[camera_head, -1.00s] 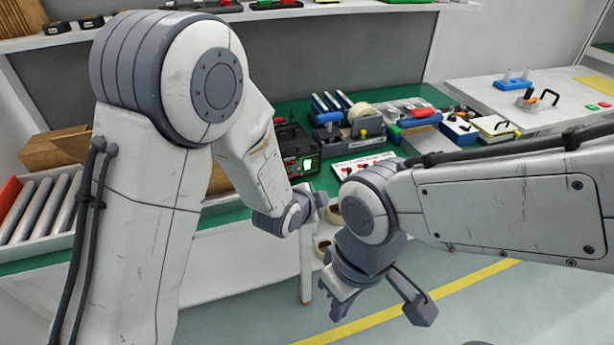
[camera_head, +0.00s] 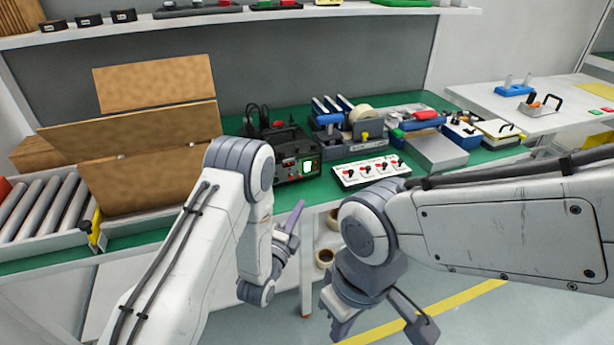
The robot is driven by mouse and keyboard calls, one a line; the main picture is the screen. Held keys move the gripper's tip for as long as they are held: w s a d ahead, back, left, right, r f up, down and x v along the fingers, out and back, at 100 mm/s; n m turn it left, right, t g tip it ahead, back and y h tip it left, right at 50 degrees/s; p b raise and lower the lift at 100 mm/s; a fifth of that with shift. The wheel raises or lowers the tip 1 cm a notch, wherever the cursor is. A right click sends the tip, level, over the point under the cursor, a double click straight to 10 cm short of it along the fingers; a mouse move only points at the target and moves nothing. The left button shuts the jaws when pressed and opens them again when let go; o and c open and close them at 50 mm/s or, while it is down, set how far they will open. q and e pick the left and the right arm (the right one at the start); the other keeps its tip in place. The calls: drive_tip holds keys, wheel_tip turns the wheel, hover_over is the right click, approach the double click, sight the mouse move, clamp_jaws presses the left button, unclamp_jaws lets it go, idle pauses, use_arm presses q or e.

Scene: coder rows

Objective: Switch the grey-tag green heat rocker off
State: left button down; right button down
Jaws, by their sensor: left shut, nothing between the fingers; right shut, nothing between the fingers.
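A black control box (camera_head: 286,148) stands on the green bench top, with a small reddish display on its front. A bright whitish-green lit rocker (camera_head: 309,166) is at the right of that front. Its tag and which side is pressed are too small to read. In front to the right, a white panel (camera_head: 345,177) carries several small red and dark controls; their labels are unreadable. My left gripper (camera_head: 295,215) is shut and empty, its fingers pointing up below and in front of the box, apart from it. My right gripper (camera_head: 344,324) is shut and empty, lower right, over the floor.
Open cardboard flaps (camera_head: 150,150) stand by a roller conveyor (camera_head: 45,215) at the left. Blue and grey devices (camera_head: 340,130) and a grey metal box (camera_head: 437,152) are right of the black box. A shelf (camera_head: 230,17) runs above. Tape rolls (camera_head: 325,258) lie below the bench.

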use_arm(q)
approach(313, 164)
drive_tip(key=d, duration=0.3)
drive_tip(key=shift+w+d+p, duration=0.1)
drive_tip(key=shift+w+p, duration=0.25)
drive_tip(key=w, duration=0.2)
drive_tip(key=w+a, duration=0.1)
drive_tip(key=shift+w+r, duration=0.15)
drive_tip(key=shift+r, duration=0.1)
drive_tip(key=shift+w+a, duration=0.2)
drive_tip(key=shift+w, duration=0.25)
